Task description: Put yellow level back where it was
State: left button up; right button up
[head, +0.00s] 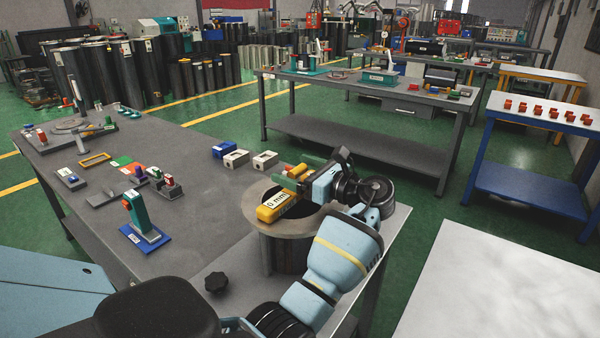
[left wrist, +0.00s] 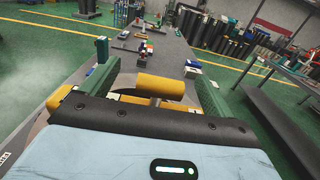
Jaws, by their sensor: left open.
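The yellow level (head: 273,207), with a white "0 mm" label, rests on the top flange of the flanged cylinder (head: 251,217). In the left wrist view, its yellow round handle (left wrist: 166,87) lies between my green fingers, with visible gaps at the sides. Part of its yellow body (left wrist: 122,98) shows behind the gripper's dark edge. My left gripper (head: 297,172) is open around the handle, over the flange; it also shows in the left wrist view (left wrist: 154,66). The gripper and wrist hide part of the level in the head view. My right gripper is not in view.
A yellow rectangular frame (head: 95,159) lies on the grey table (head: 205,195). The table's middle is mostly clear.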

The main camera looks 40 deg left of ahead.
pick_arm(q)
jog(key=d, duration=0.7)
jog(key=shift+d+f+b, duration=0.3)
jog(key=shift+d+f, duration=0.1)
jog(key=shift+f, duration=0.1)
